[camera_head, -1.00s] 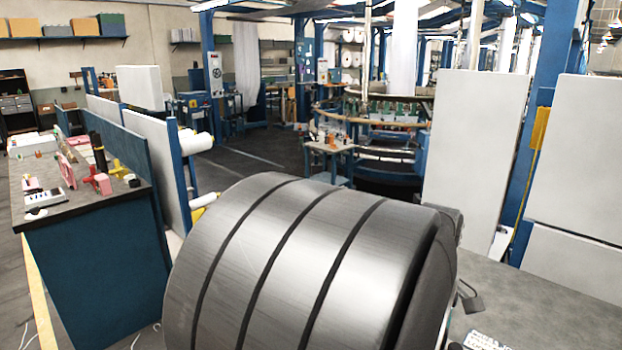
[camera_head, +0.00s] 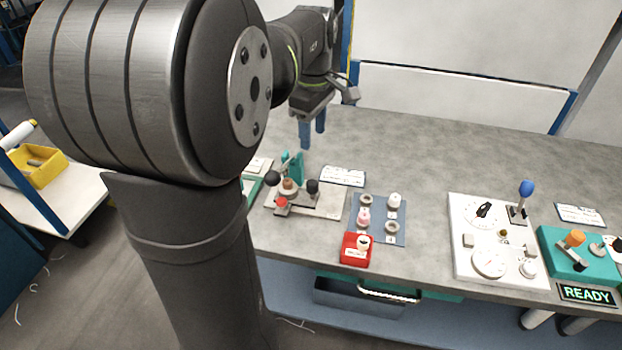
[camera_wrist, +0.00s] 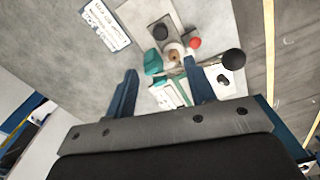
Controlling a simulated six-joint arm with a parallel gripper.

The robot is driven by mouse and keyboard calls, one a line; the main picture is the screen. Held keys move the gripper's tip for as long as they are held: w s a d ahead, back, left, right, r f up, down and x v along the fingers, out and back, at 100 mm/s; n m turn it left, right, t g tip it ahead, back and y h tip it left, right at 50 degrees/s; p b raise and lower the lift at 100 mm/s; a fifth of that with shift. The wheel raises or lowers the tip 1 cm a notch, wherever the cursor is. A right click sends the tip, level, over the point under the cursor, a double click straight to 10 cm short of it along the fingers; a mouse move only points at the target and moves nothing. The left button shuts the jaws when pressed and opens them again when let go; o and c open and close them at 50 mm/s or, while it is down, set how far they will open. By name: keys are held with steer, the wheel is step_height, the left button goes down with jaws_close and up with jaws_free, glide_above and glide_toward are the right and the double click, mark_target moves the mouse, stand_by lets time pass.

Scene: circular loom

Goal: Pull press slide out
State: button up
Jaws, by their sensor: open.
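The press is a small fixture on a pale base plate (camera_head: 334,207) on the bench, left of its middle. It has a teal upright (camera_head: 295,167), a lever with a dark ball end, a red knob (camera_head: 282,202) and a black knob (camera_head: 312,186) on its right side. The black knob seems to belong to the slide, but I cannot tell for sure. My gripper (camera_head: 312,130) is open and empty, above and behind the press. In the wrist view, the black knob (camera_wrist: 160,33) and red knob (camera_wrist: 194,43) lie beyond my gripper's fingertips (camera_wrist: 160,70), apart from them.
Right of the press are a blue-grey pad (camera_head: 404,239) with spools, a red box (camera_head: 350,252), a white dial panel (camera_head: 467,210) and a teal box (camera_head: 570,262). A label card (camera_head: 343,176) lies behind the press. The bench's back is clear.

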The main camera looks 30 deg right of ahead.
mark_target(313, 183)
step_height(313, 183, down, 15)
steer(key=shift+f, duration=0.1)
steer(key=shift+c, duration=0.4)
jaws_close()
